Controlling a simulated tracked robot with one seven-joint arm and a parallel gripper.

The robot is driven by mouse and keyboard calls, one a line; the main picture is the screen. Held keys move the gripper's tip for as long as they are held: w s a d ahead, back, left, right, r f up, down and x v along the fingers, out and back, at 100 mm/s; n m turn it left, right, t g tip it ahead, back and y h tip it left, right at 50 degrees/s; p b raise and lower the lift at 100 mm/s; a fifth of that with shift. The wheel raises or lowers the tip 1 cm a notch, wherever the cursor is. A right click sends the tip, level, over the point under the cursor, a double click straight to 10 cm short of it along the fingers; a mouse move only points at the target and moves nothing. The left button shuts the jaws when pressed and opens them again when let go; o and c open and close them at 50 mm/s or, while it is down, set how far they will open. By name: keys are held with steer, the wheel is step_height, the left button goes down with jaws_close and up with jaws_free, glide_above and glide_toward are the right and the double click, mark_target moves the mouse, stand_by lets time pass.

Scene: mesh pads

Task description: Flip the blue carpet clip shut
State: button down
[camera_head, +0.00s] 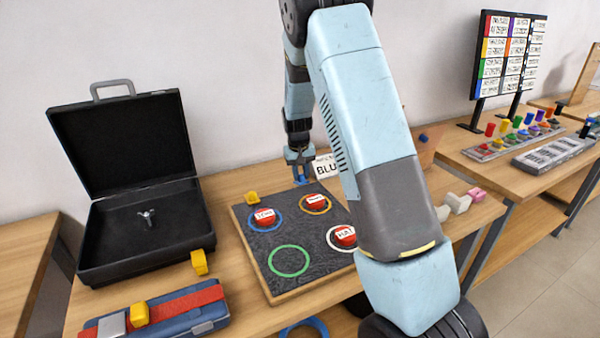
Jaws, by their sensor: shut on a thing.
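The dark carpet pad (262,247) lies on a wooden board on the table. My gripper (300,176) reaches down at the pad's back edge. It is shut on the small blue carpet clip (301,182), which is largely covered by the fingers. I cannot tell the angle of the clip's flap. A white sign reading "BLU" (327,169) stands just right of the gripper, partly behind my arm.
A yellow clip (252,198) sits at the pad's back left corner. Red labelled discs (264,217) lie in the blue, orange and white rings; the green ring (290,261) is empty. An open black case (130,190) stands left. My arm hides the pad's right side.

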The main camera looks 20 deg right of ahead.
steer(key=t, duration=0.1)
steer(key=s+t, duration=0.1)
steer(key=shift+d+f+t, duration=0.1)
steer(key=shift+f+t, duration=0.2)
steer(key=shift+s+f+t+y, duration=0.35)
steer(key=shift+s+t+y, duration=0.1)
steer(key=shift+t, duration=0.55)
steer(key=shift+f, duration=0.1)
steer(key=c, duration=0.9)
jaws_free()
steer(key=v, duration=1.3)
steer(key=shift+s+r, duration=0.2)
steer(key=shift+s, duration=0.2)
steer(key=shift+r, duration=0.1)
